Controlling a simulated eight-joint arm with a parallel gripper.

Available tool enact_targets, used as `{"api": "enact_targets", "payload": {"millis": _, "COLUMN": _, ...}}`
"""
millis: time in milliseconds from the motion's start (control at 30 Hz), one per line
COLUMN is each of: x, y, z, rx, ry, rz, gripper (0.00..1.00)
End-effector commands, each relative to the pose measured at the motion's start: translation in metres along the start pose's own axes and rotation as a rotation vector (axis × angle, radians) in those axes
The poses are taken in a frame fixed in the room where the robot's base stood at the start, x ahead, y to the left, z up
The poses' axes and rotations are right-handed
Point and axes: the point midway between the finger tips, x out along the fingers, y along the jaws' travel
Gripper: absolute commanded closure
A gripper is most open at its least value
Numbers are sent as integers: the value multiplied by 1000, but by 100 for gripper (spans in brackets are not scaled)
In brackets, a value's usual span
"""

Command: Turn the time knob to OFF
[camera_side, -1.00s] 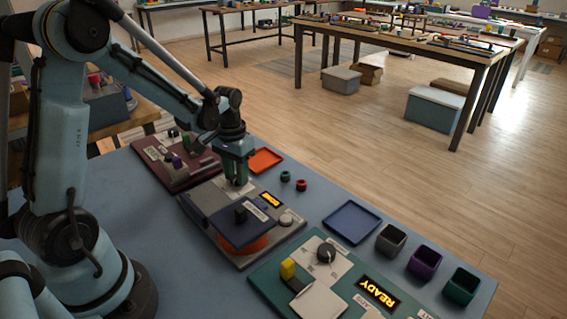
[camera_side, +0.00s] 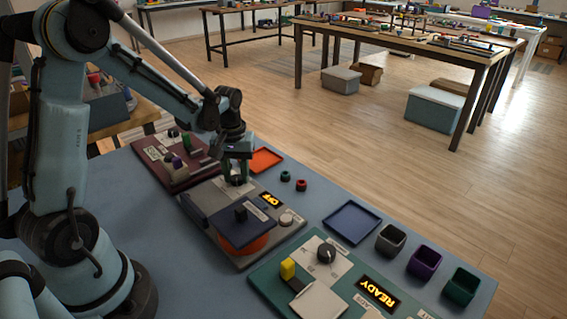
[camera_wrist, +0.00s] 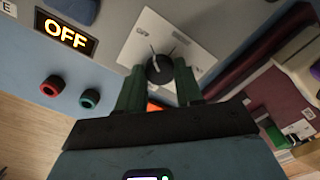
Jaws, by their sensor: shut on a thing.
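The time knob (camera_wrist: 159,70) is dark and round on a pale plate (camera_wrist: 185,45) of the grey unit. In the wrist view it sits between the two green fingers of my gripper (camera_wrist: 158,84). My gripper is shut on it; the fingers hide part of its sides. In the side view my gripper (camera_side: 238,172) is low over the knob at the back of the grey unit (camera_side: 288,234). The display (camera_wrist: 66,33) reads OFF in orange letters; it also shows in the side view (camera_side: 271,200).
Small red (camera_side: 301,185) and green (camera_side: 285,176) pieces and an orange tray (camera_side: 266,159) lie beyond the unit. A maroon unit (camera_side: 172,170) is at the left, a green unit (camera_side: 262,277) in front. A blue tray (camera_side: 352,222) and several cups stand at the right.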

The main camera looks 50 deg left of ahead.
Motion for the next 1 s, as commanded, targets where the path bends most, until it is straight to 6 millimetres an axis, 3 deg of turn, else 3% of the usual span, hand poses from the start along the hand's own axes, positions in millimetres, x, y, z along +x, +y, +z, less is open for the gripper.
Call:
{"api": "enact_targets", "payload": {"millis": 333, "x": 0, "y": 0, "z": 0, "rx": -4, "ry": -1, "rz": 0, "gripper": 95}}
{"api": "enact_targets", "payload": {"millis": 367, "x": 0, "y": 0, "z": 0, "rx": -4, "ry": -1, "rz": 0, "gripper": 60}}
{"api": "enact_targets", "payload": {"millis": 500, "x": 0, "y": 0, "z": 0, "rx": -3, "ry": 0, "rz": 0, "gripper": 39}}
{"api": "enact_targets", "payload": {"millis": 833, "x": -2, "y": 0, "z": 0, "rx": -2, "ry": 0, "rz": 0, "gripper": 39}}
{"api": "enact_targets", "payload": {"millis": 1000, "x": -17, "y": 0, "z": 0, "rx": -2, "ry": 0, "rz": 0, "gripper": 39}}
